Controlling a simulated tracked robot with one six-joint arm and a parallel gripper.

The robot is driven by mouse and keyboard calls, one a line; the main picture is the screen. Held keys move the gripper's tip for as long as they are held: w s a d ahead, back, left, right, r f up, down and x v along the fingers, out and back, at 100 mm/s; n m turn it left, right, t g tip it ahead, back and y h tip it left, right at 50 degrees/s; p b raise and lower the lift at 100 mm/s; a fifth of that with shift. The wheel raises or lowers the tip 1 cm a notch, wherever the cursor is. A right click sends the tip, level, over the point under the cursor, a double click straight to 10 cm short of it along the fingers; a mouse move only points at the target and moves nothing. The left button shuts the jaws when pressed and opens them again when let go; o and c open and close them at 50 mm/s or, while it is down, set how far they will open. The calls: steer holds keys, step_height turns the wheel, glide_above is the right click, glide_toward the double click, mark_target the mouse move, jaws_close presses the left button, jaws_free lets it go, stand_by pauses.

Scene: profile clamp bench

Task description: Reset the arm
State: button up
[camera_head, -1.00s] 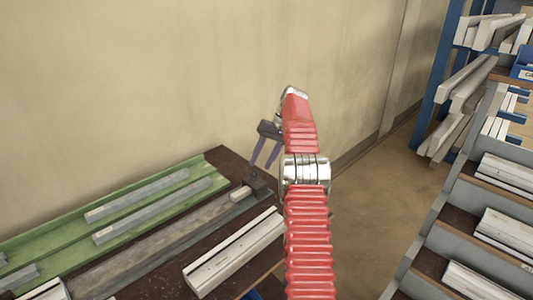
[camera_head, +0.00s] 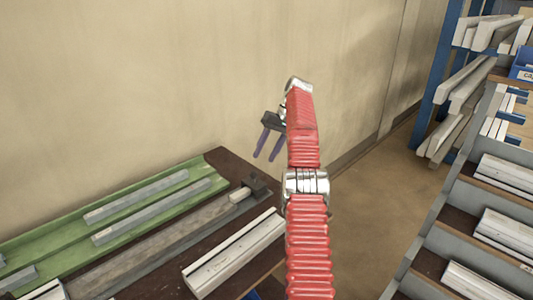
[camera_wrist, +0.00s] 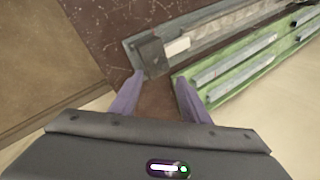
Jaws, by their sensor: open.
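My gripper (camera_head: 267,145) hangs at the end of my red arm, above the far right end of the bench (camera_head: 235,160). In the wrist view my gripper (camera_wrist: 160,88) shows two purple fingers spread apart, with nothing between them. Below and beyond them lies the grey clamp rail (camera_wrist: 215,38) with a dark end block (camera_wrist: 152,55) and a pale piece against it. The fingers look clear of the bench. The head view also shows the clamp's end block (camera_head: 256,185), below the fingers.
A green tray (camera_head: 45,235) with several grey bars lies along the wall on the bench. A white profile (camera_head: 235,253) lies on the bench's near side. On the right stand a stepped rack (camera_head: 440,225) with white profiles and a blue shelf frame (camera_head: 437,80). Brown floor lies between.

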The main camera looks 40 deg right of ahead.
steer(key=shift+r, duration=0.1)
stand_by(0.4)
steer(key=a+r+n+h, duration=0.1)
steer(key=a+r+h, duration=0.1)
steer(key=a+r, duration=1.5)
steer(key=s+a+h, duration=0.1)
steer(key=s+a, duration=0.3)
steer(key=a, duration=0.6)
steer(key=s+a+f+n+t+h, duration=0.1)
steer(key=s+a+f+n, duration=0.1)
steer(key=s+a, duration=0.65)
steer(key=s+a+f+n+t+h, duration=0.15)
steer(key=s+a, duration=0.45)
steer(key=s, duration=0.6)
steer(key=s+a+f, duration=0.2)
steer(key=s+f, duration=0.5)
steer(key=shift+s+a+t+y, duration=0.2)
steer(key=shift+s+t+y, duration=0.15)
steer(key=shift+t, duration=0.1)
steer(key=shift+w+n, duration=0.1)
steer(key=shift+n, duration=0.15)
steer(key=shift+c, duration=0.2)
